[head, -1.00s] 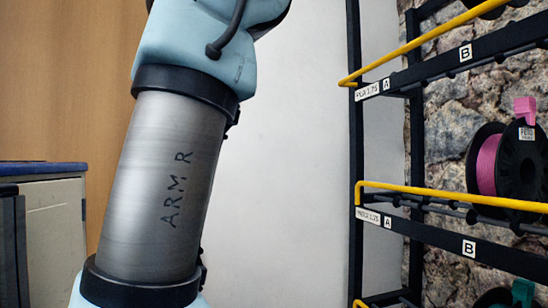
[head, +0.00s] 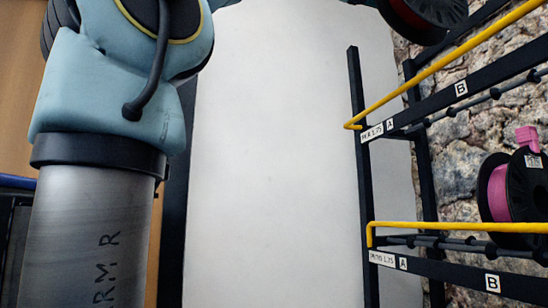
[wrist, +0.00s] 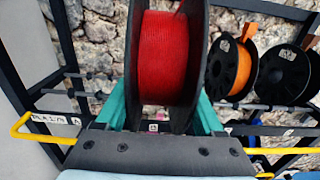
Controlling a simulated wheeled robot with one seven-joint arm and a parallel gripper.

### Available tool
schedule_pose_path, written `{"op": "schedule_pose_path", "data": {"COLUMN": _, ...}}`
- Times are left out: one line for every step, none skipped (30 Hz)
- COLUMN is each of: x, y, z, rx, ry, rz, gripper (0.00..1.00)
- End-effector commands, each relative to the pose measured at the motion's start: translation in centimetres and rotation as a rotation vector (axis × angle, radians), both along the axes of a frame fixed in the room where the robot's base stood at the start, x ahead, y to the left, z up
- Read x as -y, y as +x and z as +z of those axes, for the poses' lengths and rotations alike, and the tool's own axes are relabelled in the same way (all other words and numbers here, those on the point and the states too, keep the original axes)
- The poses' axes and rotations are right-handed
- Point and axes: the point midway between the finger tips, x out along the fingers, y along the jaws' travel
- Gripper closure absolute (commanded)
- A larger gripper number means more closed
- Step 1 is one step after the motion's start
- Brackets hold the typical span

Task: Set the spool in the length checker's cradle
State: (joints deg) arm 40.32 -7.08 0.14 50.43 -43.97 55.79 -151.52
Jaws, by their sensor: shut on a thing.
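A red spool (wrist: 163,58) with black flanges fills the middle of the wrist view. My gripper (wrist: 160,108) is shut on it, with a teal finger on each side. In the head view the red spool (head: 420,14) shows at the top, cut off by the frame edge, and my gripper is out of sight there. No length checker or cradle can be made out in either view.
A black rack (head: 440,115) with yellow rails and A and B labels stands at the right. It holds a pink spool (head: 498,192). An orange spool (wrist: 243,67) and more spools sit behind my gripper. The pale wall (head: 275,160) is bare.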

Motion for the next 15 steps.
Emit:
{"op": "schedule_pose_path", "data": {"x": -0.4, "y": -0.2, "z": 0.0, "rx": 0.002, "ry": -0.003, "rz": 0.000, "gripper": 1.00}}
{"op": "schedule_pose_path", "data": {"x": -0.7, "y": -0.2, "z": 0.0, "rx": 0.002, "ry": -0.003, "rz": 0.000, "gripper": 1.00}}
{"op": "schedule_pose_path", "data": {"x": -1.0, "y": -0.3, "z": 0.1, "rx": 0.002, "ry": -0.004, "rz": 0.000, "gripper": 1.00}}
{"op": "schedule_pose_path", "data": {"x": -1.2, "y": -0.4, "z": 0.1, "rx": 0.002, "ry": -0.004, "rz": 0.000, "gripper": 1.00}}
{"op": "schedule_pose_path", "data": {"x": -1.4, "y": -0.4, "z": 0.1, "rx": 0.002, "ry": -0.004, "rz": 0.000, "gripper": 1.00}}
{"op": "schedule_pose_path", "data": {"x": -1.6, "y": -0.5, "z": 0.1, "rx": 0.002, "ry": -0.004, "rz": 0.000, "gripper": 1.00}}
{"op": "schedule_pose_path", "data": {"x": -1.7, "y": -0.5, "z": 0.1, "rx": 0.002, "ry": -0.004, "rz": 0.000, "gripper": 1.00}}
{"op": "schedule_pose_path", "data": {"x": -1.9, "y": -0.6, "z": 0.1, "rx": 0.003, "ry": -0.003, "rz": 0.000, "gripper": 1.00}}
{"op": "schedule_pose_path", "data": {"x": -2.0, "y": -0.6, "z": 0.1, "rx": 0.003, "ry": -0.002, "rz": 0.000, "gripper": 1.00}}
{"op": "schedule_pose_path", "data": {"x": -2.2, "y": -0.7, "z": 0.1, "rx": 0.003, "ry": -0.002, "rz": 0.000, "gripper": 1.00}}
{"op": "schedule_pose_path", "data": {"x": -2.3, "y": -0.7, "z": 0.1, "rx": 0.003, "ry": -0.002, "rz": 0.000, "gripper": 1.00}}
{"op": "schedule_pose_path", "data": {"x": -2.0, "y": -0.6, "z": 0.1, "rx": 0.001, "ry": -0.002, "rz": -0.002, "gripper": 1.00}}
{"op": "schedule_pose_path", "data": {"x": -1.8, "y": -0.5, "z": 0.2, "rx": 0.000, "ry": -0.001, "rz": -0.002, "gripper": 1.00}}
{"op": "schedule_pose_path", "data": {"x": -1.6, "y": -0.5, "z": 0.2, "rx": 0.001, "ry": -0.002, "rz": -0.002, "gripper": 1.00}}
{"op": "schedule_pose_path", "data": {"x": -1.3, "y": -0.4, "z": 0.2, "rx": 0.001, "ry": -0.002, "rz": -0.002, "gripper": 1.00}}
